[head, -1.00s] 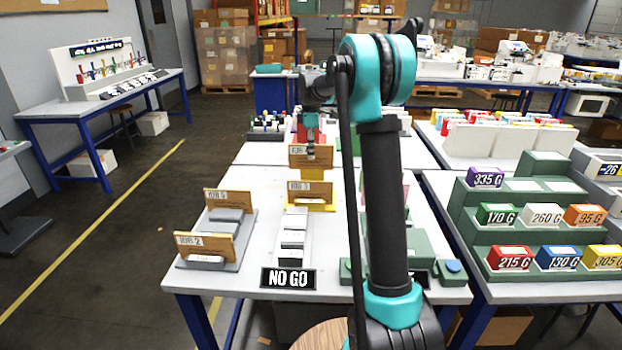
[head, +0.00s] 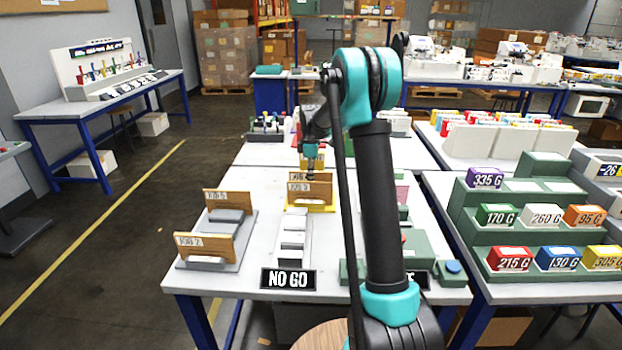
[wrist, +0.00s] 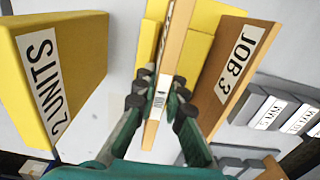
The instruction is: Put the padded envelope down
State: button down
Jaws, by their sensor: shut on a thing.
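My gripper (head: 311,152) is shut on a tan padded envelope (wrist: 176,45), seen nearly edge-on between the fingers in the wrist view (wrist: 160,92). The held envelope is upright over the yellow stand (wrist: 205,45). In the head view it is just behind another tan envelope (head: 312,194), which stands in the same yellow stand. That envelope reads JOB 3 in the wrist view (wrist: 237,65). I cannot tell whether the held envelope's lower edge touches the stand, as it is hidden.
A yellow block marked 2 UNITS (wrist: 75,65) is left of the stand in the wrist view. Two tan envelopes (head: 230,203) (head: 203,246) stand in a grey rack at the table's left.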

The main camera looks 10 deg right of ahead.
jog(key=shift+f, duration=0.1)
jog(key=c, duration=1.6)
grip_release()
notch_tip(320, 180, up, 12)
jog(key=shift+r, duration=0.15)
